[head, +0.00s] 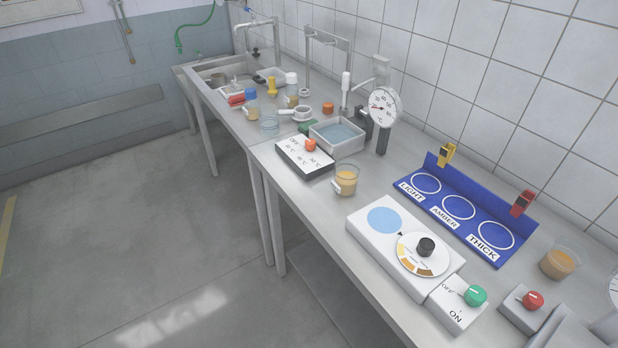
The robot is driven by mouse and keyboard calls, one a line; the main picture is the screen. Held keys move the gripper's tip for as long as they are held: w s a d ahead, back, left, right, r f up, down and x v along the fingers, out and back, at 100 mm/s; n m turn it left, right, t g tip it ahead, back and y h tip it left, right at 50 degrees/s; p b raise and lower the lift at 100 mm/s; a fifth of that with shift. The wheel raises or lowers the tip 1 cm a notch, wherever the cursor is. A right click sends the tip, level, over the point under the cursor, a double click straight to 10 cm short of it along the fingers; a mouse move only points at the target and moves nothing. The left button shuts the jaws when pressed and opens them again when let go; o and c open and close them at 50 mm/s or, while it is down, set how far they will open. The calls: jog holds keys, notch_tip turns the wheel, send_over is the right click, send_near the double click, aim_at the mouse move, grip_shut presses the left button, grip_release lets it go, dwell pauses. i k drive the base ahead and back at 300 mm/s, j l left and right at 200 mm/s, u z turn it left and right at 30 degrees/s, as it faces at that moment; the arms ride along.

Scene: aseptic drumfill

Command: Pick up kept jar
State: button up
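Several jars are in the head view, and I cannot tell which is the kept one. An open clear jar (346,181) with amber contents and a small white tab on its side stands upright mid-bench. A second open jar (558,262) with browner contents stands at the right, beside the blue rack. Farther back are a blue-lidded jar (251,104) and a white-lidded jar (291,90), both with amber contents. My gripper is not in view.
A blue rack (460,210) marked LIGHT, AMBER and THICK has empty rings. A white dial unit (405,248), an OFF/ON switch box (457,303), a water bath (338,134) and a gauge (383,108) crowd the bench. The floor (150,240) at left is clear.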

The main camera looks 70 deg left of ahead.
aim_at(346, 171)
jog(key=u, duration=2.05)
jog(key=z, duration=2.45)
jog(key=u, duration=2.5)
jog(key=i+j+z, duration=0.3)
jog(key=k+j, duration=0.05)
